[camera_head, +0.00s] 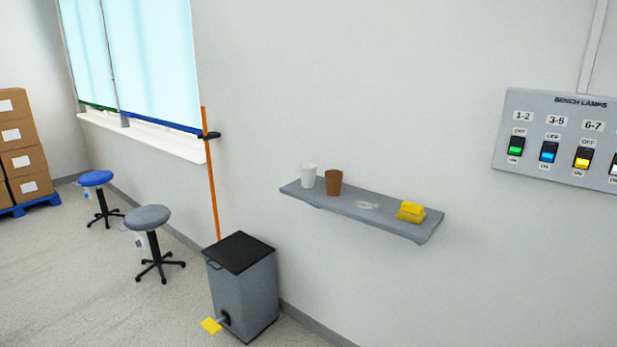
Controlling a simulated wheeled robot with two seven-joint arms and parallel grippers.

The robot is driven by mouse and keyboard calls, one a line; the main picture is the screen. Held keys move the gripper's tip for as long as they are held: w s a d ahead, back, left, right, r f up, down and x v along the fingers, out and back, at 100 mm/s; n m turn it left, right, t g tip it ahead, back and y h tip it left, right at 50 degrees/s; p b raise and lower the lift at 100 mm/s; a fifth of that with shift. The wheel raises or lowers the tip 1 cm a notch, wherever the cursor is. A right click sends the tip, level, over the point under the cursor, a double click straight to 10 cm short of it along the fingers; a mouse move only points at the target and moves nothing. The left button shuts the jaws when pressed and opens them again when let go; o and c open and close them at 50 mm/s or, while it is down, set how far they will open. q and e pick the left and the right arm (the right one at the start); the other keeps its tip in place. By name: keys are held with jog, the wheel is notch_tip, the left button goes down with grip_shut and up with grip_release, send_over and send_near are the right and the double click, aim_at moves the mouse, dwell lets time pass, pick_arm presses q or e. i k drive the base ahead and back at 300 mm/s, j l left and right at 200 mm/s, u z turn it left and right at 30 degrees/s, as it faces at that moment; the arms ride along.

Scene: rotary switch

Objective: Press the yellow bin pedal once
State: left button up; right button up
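A grey pedal bin (245,291) with a flat black lid stands on the floor against the wall, left of the picture's middle. Its lid is shut. The yellow pedal (211,326) sticks out low at the front left of the bin, close to the floor. Nothing touches the pedal. Neither of my grippers shows in this view.
A grey wall shelf (385,223) holds a white cup, a brown cup and a yellow sponge. A switch panel (562,137) is at the right. A grey stool (148,219) and a blue stool (96,179) stand left of the bin. The floor before the pedal is clear.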

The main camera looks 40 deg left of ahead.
aim_at(211, 326)
jog(key=u, duration=2)
